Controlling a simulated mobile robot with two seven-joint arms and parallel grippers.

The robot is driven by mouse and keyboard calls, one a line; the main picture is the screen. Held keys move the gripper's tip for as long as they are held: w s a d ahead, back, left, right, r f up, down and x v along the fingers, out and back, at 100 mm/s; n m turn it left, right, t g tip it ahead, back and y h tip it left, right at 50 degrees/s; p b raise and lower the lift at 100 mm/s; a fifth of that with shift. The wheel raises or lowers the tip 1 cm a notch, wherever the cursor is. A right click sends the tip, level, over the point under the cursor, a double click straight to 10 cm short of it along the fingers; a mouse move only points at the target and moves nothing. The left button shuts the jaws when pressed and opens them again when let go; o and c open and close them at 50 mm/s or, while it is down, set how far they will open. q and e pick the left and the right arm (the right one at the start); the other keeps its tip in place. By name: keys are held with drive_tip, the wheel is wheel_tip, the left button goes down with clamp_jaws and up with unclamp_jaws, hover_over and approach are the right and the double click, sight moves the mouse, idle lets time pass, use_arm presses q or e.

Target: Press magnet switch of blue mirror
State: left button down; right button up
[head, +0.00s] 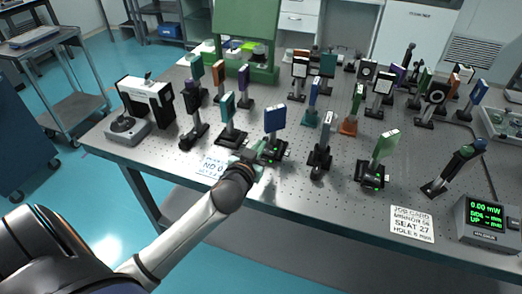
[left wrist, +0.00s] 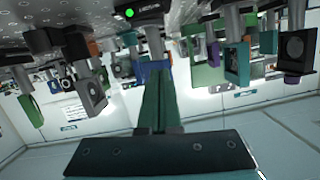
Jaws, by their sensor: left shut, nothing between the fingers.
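The blue mirror (head: 275,118) stands upright on a black post and black base (head: 271,152) near the front edge of the table. Green lights show on that base. My left gripper (head: 257,151) is shut and empty, with its tips just left of and close to the base; I cannot tell whether they touch it. In the left wrist view, which is upside down, the shut fingers (left wrist: 158,95) point at a blue surface (left wrist: 150,69) partly hidden behind them. A black base with a lit green light (left wrist: 129,12) shows above. My right gripper is not in view.
A teal mirror (head: 229,106) stands left of the blue one, and a grey-black mount (head: 320,153) stands to its right. A white card (head: 213,166) lies by my left wrist. Several more mounts crowd the perforated table (head: 345,198); its front strip is mostly clear.

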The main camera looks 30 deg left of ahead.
sight(267, 151)
use_arm(q)
drive_tip(key=w+f, duration=0.1)
drive_tip(key=w+a+f, duration=0.1)
drive_tip(key=w+f, duration=0.1)
drive_tip(key=shift+a+f, duration=0.1)
drive_tip(key=shift+f, duration=0.05)
drive_tip(key=shift+a+f, duration=0.15)
drive_tip(key=shift+f, duration=0.65)
